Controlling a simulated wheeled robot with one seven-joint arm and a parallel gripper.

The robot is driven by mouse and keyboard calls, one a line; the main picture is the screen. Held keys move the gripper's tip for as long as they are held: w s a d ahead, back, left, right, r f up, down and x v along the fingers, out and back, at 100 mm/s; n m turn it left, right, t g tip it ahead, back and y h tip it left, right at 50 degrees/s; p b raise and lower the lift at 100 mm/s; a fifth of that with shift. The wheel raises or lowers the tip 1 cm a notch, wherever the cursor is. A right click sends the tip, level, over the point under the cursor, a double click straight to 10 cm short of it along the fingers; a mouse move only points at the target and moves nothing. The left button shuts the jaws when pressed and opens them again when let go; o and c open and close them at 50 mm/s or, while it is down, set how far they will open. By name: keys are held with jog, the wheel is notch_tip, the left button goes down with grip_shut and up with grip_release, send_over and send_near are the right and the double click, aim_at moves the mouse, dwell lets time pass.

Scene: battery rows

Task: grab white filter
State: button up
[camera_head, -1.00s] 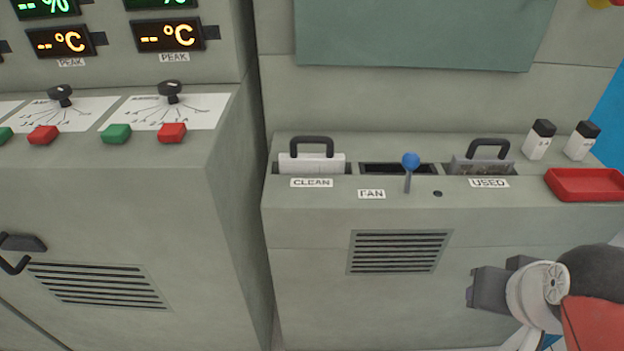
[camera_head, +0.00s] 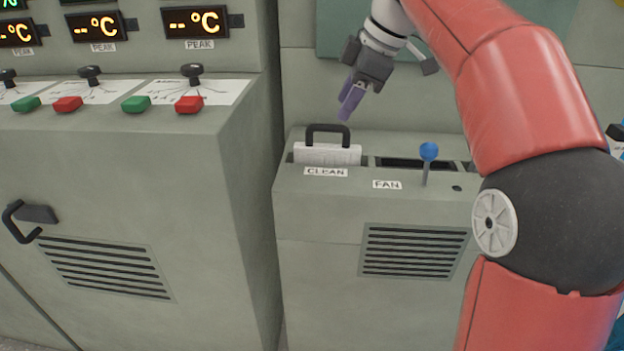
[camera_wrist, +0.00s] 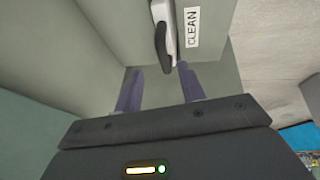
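The white filter (camera_head: 328,154) with its black handle (camera_head: 328,128) sits in the slot labelled CLEAN on the right-hand cabinet. My gripper (camera_head: 347,106) is above and just behind the handle in the head view, pointing down, with purple fingers. In the wrist view my gripper (camera_wrist: 160,88) has its two fingers apart with nothing between them. The filter's black handle (camera_wrist: 161,45) and white top (camera_wrist: 163,12) lie beyond the fingertips there. I see no contact with the handle.
A lever with a blue knob (camera_head: 429,152) stands right of the FAN label (camera_head: 387,185), beside an empty dark slot (camera_head: 412,163). A control cabinet (camera_head: 190,165) with red and green buttons rises at the left. My red arm covers the right side.

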aim_at(330, 129)
jog(key=x, duration=0.2)
jog(key=b+x, duration=0.1)
jog(key=x, duration=0.2)
jog(key=b+x, duration=0.1)
jog(key=x, duration=0.1)
jog(key=shift+s+a+f, duration=0.15)
jog(key=shift+s+a, duration=0.05)
jog(key=shift+s, duration=0.05)
grip_shut()
